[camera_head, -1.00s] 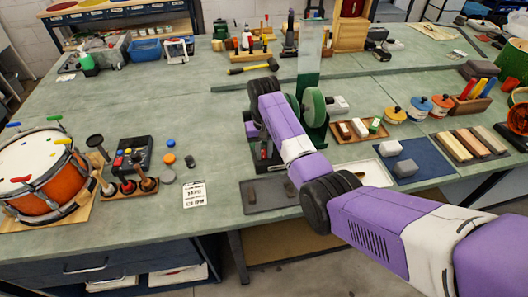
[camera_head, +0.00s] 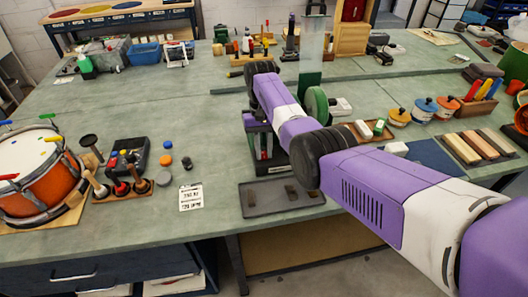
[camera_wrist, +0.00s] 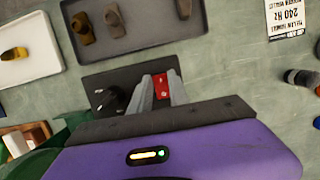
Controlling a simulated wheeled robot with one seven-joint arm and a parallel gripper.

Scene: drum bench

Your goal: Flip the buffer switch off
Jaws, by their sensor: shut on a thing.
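The buffer shows in the head view with its green wheel (camera_head: 317,105) and a clear upright shield (camera_head: 312,48) behind it. In the wrist view its dark base plate (camera_wrist: 110,77) carries a red switch (camera_wrist: 161,86) with small pale marks. My gripper (camera_wrist: 161,82) is over the base, its two grey fingers closed in on the red switch from both sides. The fingers hide part of the switch, so its on or off position cannot be told. In the head view my gripper (camera_head: 264,146) is beside the green wheel, partly hidden by my arm.
A grey tray (camera_head: 262,206) with small brown pieces lies in front of the buffer. A white tray (camera_wrist: 30,60) shows beside it in the wrist view. A drum (camera_head: 35,178) stands at the left. A printed card (camera_head: 190,197) lies between, with bare bench around it.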

